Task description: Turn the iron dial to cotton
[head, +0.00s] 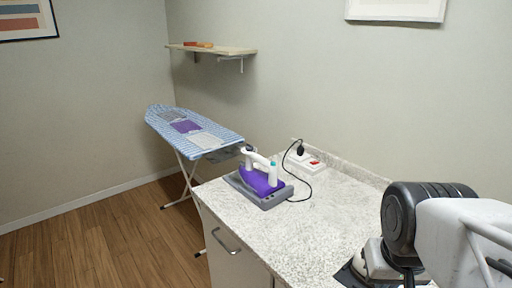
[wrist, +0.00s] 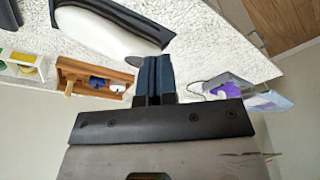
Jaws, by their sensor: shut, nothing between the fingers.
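The iron (head: 262,180) has a purple body and a white handle with a small teal part, and rests on a grey base (head: 275,200) on the counter's left part. Its dial and any cotton mark are too small to make out. In the wrist view the purple iron (wrist: 222,89) is small, right of and well apart from my gripper (wrist: 154,62). My gripper's dark fingers are together, with nothing between them. In the head view my arm is at the lower right, far from the iron, and the fingertips cannot be made out.
The speckled counter (head: 320,215) is mostly clear between iron and arm. A black cord (head: 287,160) runs beside the iron near a white power strip (head: 313,164) with a red switch. An ironing board (head: 160,113) stands behind. A wooden box (wrist: 112,75) shows in the wrist view.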

